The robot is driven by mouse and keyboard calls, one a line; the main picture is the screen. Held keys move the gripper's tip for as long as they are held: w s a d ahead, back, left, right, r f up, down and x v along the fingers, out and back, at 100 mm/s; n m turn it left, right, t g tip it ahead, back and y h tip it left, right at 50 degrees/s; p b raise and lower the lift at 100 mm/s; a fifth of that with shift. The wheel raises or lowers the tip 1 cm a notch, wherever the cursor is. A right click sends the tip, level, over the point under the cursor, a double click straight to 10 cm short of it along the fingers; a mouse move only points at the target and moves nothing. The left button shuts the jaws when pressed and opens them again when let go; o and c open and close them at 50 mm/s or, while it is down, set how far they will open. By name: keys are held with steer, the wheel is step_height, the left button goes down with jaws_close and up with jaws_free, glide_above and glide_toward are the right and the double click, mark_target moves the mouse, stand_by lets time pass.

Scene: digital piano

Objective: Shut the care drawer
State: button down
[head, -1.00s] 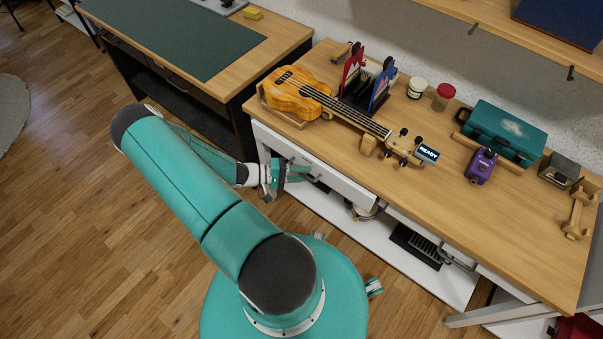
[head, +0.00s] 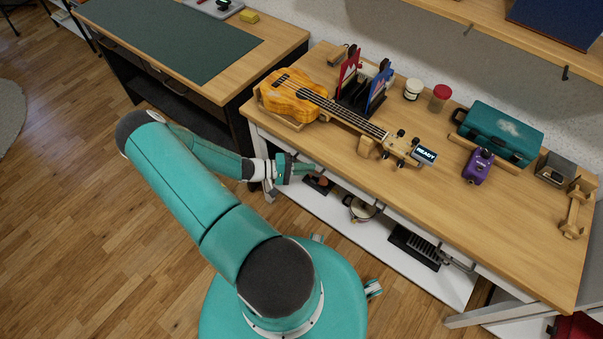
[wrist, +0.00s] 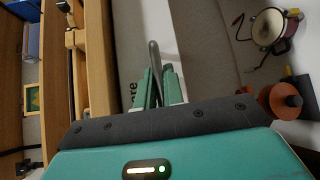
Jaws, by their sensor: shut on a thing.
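The care drawer has a white front (wrist: 128,45) with part of a dark label, ending in "are", showing beside my fingers in the wrist view. Its grey bar handle (wrist: 154,52) stands between the fingertips. My gripper (wrist: 160,78) is shut on this handle. In the head view my gripper (head: 306,169) is at the front edge of the wooden desk, below the ukulele. The drawer front there lies about in line with the desk edge and is partly hidden by my gripper. I cannot tell whether a small gap is left.
The desk (head: 470,225) holds a ukulele (head: 297,93), a teal case (head: 498,133) and a purple pedal (head: 479,166). A white lower shelf (head: 405,268) under it carries several items. A darker desk with a green mat (head: 170,40) stands at the left. The floor is open.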

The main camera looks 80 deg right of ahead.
steer(key=c, duration=1.5)
jaws_free()
steer(key=shift+d, duration=0.35)
steer(key=shift+s+r, duration=0.1)
steer(key=v, duration=1.4)
steer(key=shift+a, duration=0.2)
